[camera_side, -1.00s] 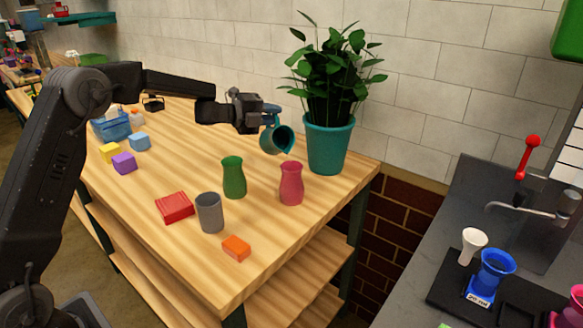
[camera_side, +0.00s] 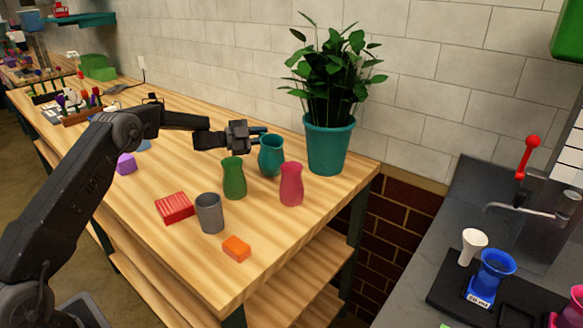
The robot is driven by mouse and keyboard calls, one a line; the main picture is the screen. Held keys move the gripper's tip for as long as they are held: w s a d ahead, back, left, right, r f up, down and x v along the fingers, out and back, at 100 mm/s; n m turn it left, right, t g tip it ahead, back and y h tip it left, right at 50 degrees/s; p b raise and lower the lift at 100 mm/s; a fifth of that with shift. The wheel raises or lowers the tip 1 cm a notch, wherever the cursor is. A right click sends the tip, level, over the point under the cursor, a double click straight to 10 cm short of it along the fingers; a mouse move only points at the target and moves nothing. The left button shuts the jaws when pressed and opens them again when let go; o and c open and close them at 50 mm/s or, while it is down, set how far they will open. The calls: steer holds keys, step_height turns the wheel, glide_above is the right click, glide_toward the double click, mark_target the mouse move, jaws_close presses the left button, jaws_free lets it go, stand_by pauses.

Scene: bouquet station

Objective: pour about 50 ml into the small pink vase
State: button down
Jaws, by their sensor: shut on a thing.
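The small pink vase (camera_side: 291,185) stands upright on the wooden table near its right corner. My gripper (camera_side: 262,131) is shut on the teal jug (camera_side: 271,158) near its top. The jug is upright, behind and left of the pink vase and apart from it in the picture. I cannot tell whether the jug's base touches the table. The levels inside the jug and the vase cannot be seen.
A green vase (camera_side: 234,178) stands left of the pink one, close to the jug. A grey cup (camera_side: 209,213), a red block (camera_side: 174,207) and an orange block (camera_side: 236,248) are in front. A potted plant (camera_side: 328,145) stands close behind, by the brick wall.

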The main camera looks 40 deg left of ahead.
steer(key=shift+w+a+f+n, duration=0.25)
steer(key=shift+a+f+n, duration=0.5)
steer(key=shift+n, duration=0.25)
stand_by(1.5)
